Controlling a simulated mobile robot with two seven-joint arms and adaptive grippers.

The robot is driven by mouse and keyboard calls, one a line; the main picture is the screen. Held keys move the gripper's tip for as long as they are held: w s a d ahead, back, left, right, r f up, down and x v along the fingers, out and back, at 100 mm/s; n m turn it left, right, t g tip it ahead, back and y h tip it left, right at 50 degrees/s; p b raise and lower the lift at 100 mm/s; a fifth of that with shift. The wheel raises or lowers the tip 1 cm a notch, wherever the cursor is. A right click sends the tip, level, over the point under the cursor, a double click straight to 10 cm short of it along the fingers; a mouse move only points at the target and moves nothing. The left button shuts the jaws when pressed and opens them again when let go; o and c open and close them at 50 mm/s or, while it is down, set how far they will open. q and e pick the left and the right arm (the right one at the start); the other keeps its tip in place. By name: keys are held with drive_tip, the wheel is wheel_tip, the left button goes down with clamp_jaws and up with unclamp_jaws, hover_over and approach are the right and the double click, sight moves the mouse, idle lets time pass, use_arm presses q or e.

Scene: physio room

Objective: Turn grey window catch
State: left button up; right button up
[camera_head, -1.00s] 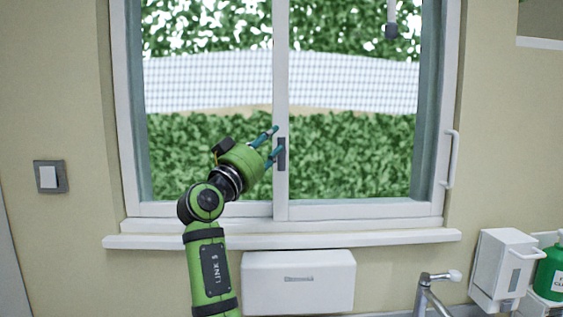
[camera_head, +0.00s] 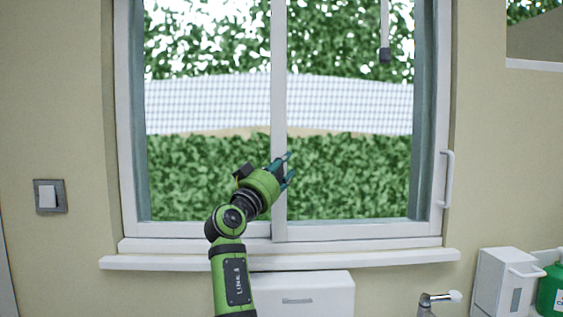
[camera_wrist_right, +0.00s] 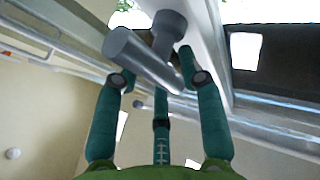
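The grey window catch (camera_wrist_right: 145,60) shows large in the right wrist view, as a thick grey bar on a round stub standing off the white frame. My right gripper (camera_head: 289,170) is at the window's middle upright (camera_head: 279,90) in the head view. Its teal fingers are spread apart, so it is open. In the wrist view the right gripper (camera_wrist_right: 160,75) has its fingertips close around the bar; I cannot tell whether they touch it. In the head view the catch is hidden behind the gripper. My left gripper is not in view.
A window sill (camera_head: 380,257) runs below the window, with a white box (camera_head: 300,292) under it. A white pull handle (camera_head: 446,180) is on the window's right side. A tap (camera_head: 440,298), a white dispenser (camera_head: 500,280) and a green bottle (camera_head: 552,290) are at the lower right.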

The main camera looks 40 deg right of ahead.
clamp_jaws()
